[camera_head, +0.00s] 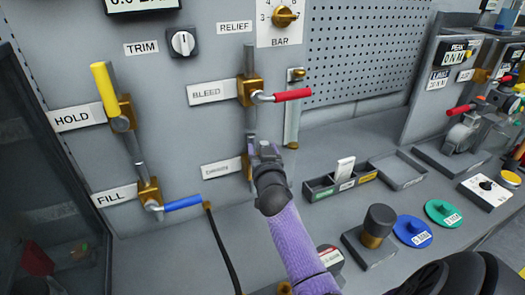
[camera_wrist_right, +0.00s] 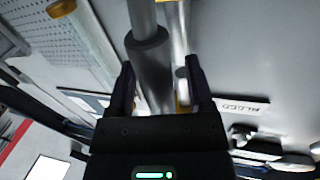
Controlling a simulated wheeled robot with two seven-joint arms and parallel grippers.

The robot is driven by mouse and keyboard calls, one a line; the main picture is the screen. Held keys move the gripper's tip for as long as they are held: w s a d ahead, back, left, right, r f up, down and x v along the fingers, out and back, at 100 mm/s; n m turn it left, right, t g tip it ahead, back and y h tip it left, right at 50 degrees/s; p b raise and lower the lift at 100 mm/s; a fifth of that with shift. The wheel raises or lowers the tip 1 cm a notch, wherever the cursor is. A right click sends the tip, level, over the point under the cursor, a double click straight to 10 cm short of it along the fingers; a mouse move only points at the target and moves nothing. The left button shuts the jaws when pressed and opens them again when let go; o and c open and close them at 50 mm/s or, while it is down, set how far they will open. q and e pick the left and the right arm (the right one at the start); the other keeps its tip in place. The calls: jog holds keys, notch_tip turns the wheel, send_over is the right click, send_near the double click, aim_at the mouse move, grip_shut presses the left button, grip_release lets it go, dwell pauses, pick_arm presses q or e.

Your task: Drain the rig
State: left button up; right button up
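My right gripper (camera_head: 263,153) reaches up to the lower valve on the middle pipe, beside a white label (camera_head: 222,167) too small to read surely. The gripper hides most of that valve and its handle. In the right wrist view the gripper (camera_wrist_right: 160,82) is open, its fingers either side of a grey cylinder (camera_wrist_right: 147,55) and a shiny pipe. I cannot tell whether they touch. Above is the BLEED valve (camera_head: 250,91) with its red handle (camera_head: 293,95) pointing right. The HOLD valve's yellow handle (camera_head: 103,75) points up; the FILL valve's blue handle (camera_head: 183,202) points right.
The TRIM knob (camera_head: 182,42) and RELIEF knob (camera_head: 284,17) are higher on the panel. On the bench are a small black tray (camera_head: 320,190), a dark cylinder on a block (camera_head: 378,222), a blue disc (camera_head: 412,231) and a green disc (camera_head: 443,213). A black hose (camera_head: 222,250) hangs left of my arm.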

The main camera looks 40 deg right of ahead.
grip_shut()
dwell(0.3)
dwell(0.3)
dwell(0.7)
